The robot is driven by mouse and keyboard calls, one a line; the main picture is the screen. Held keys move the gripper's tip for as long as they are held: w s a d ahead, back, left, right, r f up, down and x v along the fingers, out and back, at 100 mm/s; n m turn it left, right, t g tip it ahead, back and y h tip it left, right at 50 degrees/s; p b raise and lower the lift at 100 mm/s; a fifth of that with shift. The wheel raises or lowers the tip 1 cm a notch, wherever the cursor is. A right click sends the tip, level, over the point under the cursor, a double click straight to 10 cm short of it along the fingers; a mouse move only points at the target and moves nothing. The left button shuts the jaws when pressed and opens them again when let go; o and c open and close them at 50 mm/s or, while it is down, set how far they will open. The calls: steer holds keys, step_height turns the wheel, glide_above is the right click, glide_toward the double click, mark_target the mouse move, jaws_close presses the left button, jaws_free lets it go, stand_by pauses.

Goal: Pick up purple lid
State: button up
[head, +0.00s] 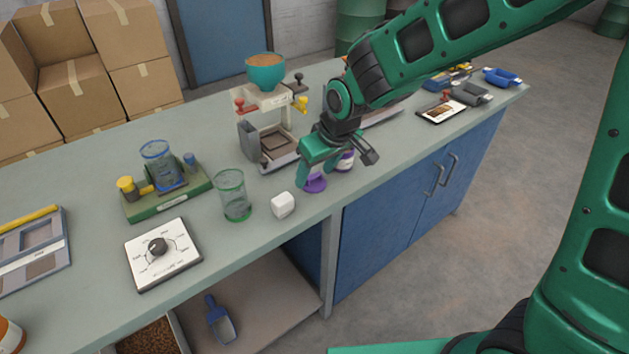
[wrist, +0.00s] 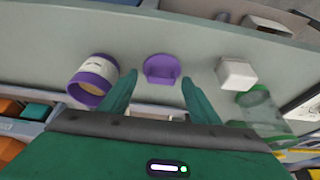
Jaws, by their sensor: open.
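The purple lid (head: 316,183) lies on the grey-green counter near its front edge, partly hidden by my gripper in the head view. In the wrist view the lid (wrist: 162,69) is a round purple piece with a raised part, just beyond and between my fingertips. My gripper (wrist: 158,84) is open and empty, its two green fingers apart on either side of the lid's line. In the head view my gripper (head: 324,172) hangs over the counter by the lid. I cannot tell its exact height.
A purple-and-white jar (wrist: 93,80) is left of the lid in the wrist view. A white block (wrist: 236,73) and a green-rimmed clear beaker (wrist: 261,112) are on the right. A filler stand with a teal bowl (head: 266,74) is behind. The counter edge is close.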

steer(key=shift+f, duration=0.15)
steer(key=c, duration=1.1)
